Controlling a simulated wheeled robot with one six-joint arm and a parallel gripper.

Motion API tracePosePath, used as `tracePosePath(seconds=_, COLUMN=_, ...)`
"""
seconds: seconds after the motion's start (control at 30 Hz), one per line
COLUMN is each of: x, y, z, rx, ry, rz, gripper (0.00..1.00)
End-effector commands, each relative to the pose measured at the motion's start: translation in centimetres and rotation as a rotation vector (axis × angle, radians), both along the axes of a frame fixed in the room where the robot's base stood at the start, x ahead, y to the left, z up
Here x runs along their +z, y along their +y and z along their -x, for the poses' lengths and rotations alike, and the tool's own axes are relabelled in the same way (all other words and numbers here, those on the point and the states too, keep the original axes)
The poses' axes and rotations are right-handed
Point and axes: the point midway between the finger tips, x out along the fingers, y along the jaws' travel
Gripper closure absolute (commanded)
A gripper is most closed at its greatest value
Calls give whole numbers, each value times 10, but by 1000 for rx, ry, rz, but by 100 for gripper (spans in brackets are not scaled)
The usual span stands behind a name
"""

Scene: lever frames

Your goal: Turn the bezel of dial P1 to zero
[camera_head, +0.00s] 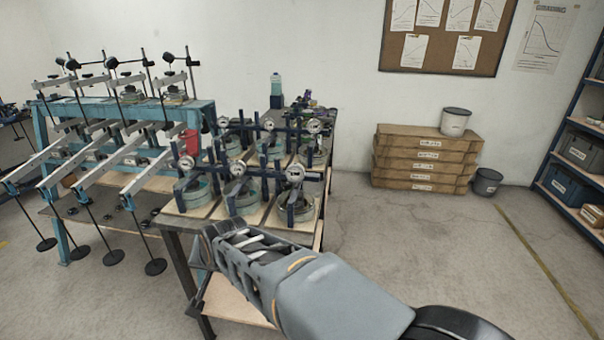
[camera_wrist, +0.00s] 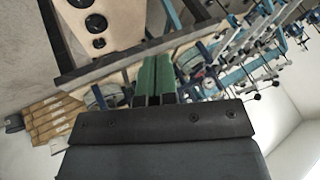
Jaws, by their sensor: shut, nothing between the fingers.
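Several white-faced dial gauges stand on dark blue posts over round dishes on the bench (camera_head: 168,219) in the head view. One dial (camera_head: 294,172) is at the front right, another (camera_head: 186,163) at the front left, and another (camera_head: 238,169) between them. No label is readable, so I cannot tell which is P1, nor read pointers or bezels. My gripper (camera_wrist: 155,62) shows in the wrist view as two green fingers, shut together and empty. No dial is in the fingers. In the head view my arm reaches toward the bench's front edge, and the fingers cannot be made out.
A blue frame (camera_head: 59,132) with lever arms and hanging weights stands left of the bench. Stacked wooden boxes (camera_head: 422,156), a white bucket (camera_head: 455,121) and a grey bin (camera_head: 487,181) are by the back wall. Shelving (camera_head: 546,188) stands at right. The floor right of the bench is clear.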

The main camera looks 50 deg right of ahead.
Motion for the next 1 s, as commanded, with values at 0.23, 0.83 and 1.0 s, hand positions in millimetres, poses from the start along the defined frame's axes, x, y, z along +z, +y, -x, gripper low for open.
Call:
tracePosePath(seconds=0.23, x=26, y=-131, z=-80, rx=-876, ry=-534, rz=-542, gripper=100)
tracePosePath(seconds=0.83, x=60, y=-320, z=-67, rx=-1428, ry=-1479, rz=-1366, gripper=100)
tracePosePath(seconds=1.0, x=63, y=-335, z=-77, rx=-1428, ry=-1491, rz=-1378, gripper=100)
